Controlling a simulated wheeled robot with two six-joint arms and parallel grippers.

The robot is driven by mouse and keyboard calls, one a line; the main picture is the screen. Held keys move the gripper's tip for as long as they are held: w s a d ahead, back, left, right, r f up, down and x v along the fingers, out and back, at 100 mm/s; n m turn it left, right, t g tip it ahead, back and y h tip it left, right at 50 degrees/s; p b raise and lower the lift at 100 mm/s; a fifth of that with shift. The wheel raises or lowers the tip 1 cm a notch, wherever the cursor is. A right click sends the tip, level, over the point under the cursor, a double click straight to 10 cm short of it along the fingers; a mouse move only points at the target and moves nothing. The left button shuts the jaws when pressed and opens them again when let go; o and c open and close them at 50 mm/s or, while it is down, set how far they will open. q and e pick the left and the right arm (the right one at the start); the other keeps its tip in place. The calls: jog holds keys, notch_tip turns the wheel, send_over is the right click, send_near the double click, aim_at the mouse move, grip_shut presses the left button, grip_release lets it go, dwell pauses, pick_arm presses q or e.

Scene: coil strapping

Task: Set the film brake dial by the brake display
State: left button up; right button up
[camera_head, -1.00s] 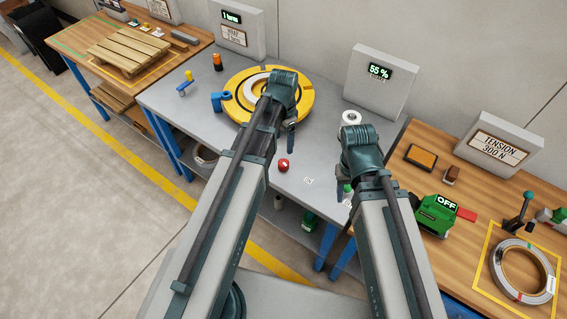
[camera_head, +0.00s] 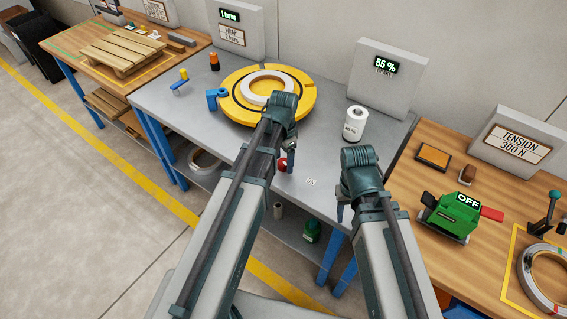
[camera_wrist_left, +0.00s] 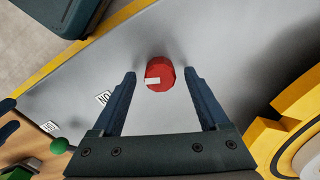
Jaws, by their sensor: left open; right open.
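The brake display (camera_head: 386,64) reads 55 % on a grey panel behind the middle table. A white upright cylinder (camera_head: 354,124) with dark markings stands in front of it; I cannot tell whether it is the dial. A round red knob (camera_head: 283,166) sits on the grey table top, partly hidden by my left gripper (camera_head: 289,160). In the left wrist view the red knob (camera_wrist_left: 160,74) has a white mark and lies between the fingertips of my left gripper (camera_wrist_left: 160,78), apart from both open fingers. My right gripper (camera_head: 342,205) points down near the table's front edge, mostly hidden by its wrist.
A yellow turntable (camera_head: 306,103) with a white ring stands behind my left gripper. A small ON label (camera_head: 311,182) lies right of the red knob. The right bench holds a green tool (camera_head: 445,215) marked OFF and a steel coil (camera_head: 526,274).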

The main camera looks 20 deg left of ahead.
pick_arm(q)
grip_shut()
dwell(0.4)
jog(key=n, duration=0.5)
jog(key=shift+n, duration=0.3)
jog(key=n, duration=0.4)
jog(key=shift+n, duration=0.6)
